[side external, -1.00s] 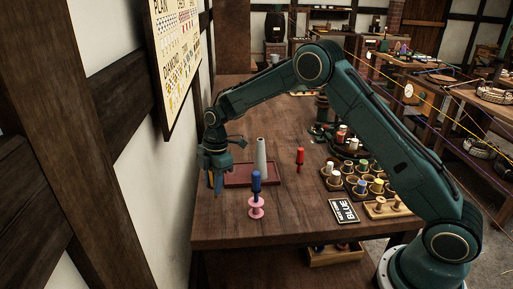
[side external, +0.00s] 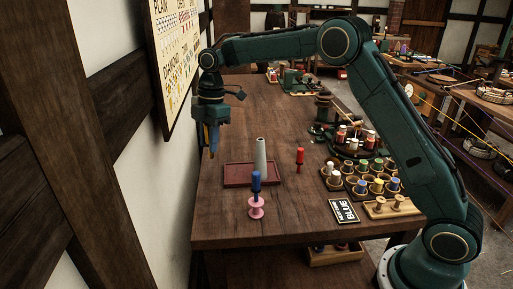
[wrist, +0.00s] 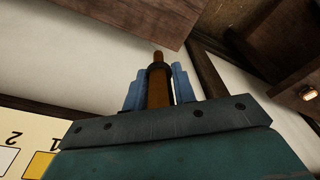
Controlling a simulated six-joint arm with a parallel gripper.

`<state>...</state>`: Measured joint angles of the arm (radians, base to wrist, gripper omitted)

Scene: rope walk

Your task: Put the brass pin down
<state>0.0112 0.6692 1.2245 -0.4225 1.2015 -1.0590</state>
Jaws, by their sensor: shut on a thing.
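My gripper (side external: 212,135) points down, raised over the left end of the table (side external: 225,215) near the wall. Its blue fingers (wrist: 158,88) are shut on the brass pin (wrist: 157,92), which lies along the fingers with its tip past them and a dark collar near their ends. In the side view the pin's tip (side external: 212,154) shows below the fingers, clear of the table top. A shallow dark red tray (side external: 238,181) lies to the right of and below the gripper, with a grey cone (side external: 261,158) standing at it.
Several cups with coloured spools (side external: 373,181), a "BLUE" card (side external: 344,211) and a pegged wooden block (side external: 388,208) are farther right. The wall board (side external: 175,60) is close.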

